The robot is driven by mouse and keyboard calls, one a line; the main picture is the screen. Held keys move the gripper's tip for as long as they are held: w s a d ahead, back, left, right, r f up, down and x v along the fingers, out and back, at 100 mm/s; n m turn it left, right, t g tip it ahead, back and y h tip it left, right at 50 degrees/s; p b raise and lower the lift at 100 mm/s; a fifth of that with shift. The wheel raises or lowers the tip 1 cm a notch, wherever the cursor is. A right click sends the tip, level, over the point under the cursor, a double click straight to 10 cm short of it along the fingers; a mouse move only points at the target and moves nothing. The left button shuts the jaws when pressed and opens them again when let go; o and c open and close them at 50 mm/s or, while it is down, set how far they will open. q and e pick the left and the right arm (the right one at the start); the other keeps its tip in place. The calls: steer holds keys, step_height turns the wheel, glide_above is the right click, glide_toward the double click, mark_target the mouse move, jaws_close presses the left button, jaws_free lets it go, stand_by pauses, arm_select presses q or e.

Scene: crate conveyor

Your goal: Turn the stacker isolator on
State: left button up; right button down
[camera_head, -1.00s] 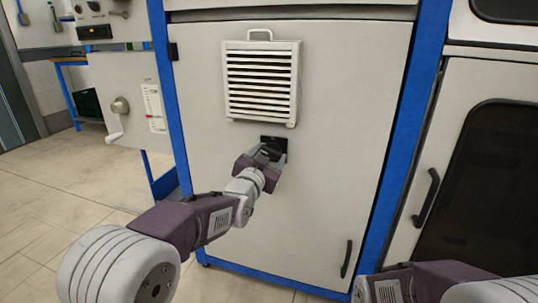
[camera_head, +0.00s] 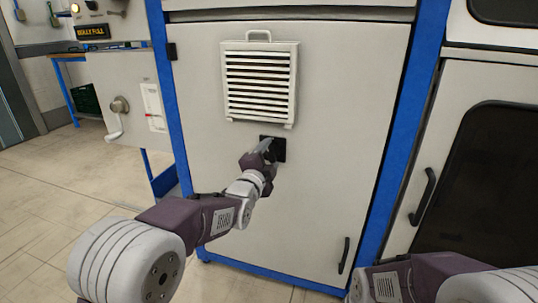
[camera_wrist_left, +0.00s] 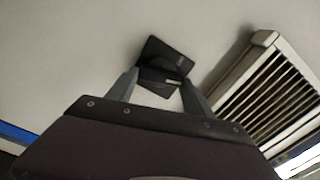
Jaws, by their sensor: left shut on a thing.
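The isolator is a black square plate (camera_head: 280,143) with a rotary knob, on the grey cabinet door just below a white louvred vent. My left gripper (camera_head: 266,152) is at the plate and covers most of the knob in the head view. In the left wrist view the black plate (camera_wrist_left: 152,52) looks tilted, with a small pale mark on the knob (camera_wrist_left: 172,81). The fingers (camera_wrist_left: 158,88) stand either side of the knob, shut on it. My right arm shows at the lower right; its gripper is out of view.
The vent (camera_head: 260,80) sticks out above the isolator. A door handle (camera_head: 344,256) is at the lower right. A side panel with a crank (camera_head: 119,112) and a lit amber DOLLY FULL sign (camera_head: 92,32) are at the left. The floor at left is clear.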

arm_select(q)
steer(key=shift+m, duration=1.6)
steer(key=shift+f, duration=0.1)
steer(key=o, duration=1.4)
steer(key=p+v, duration=0.3)
steer(key=v, duration=0.6)
steer(key=shift+p, duration=0.35)
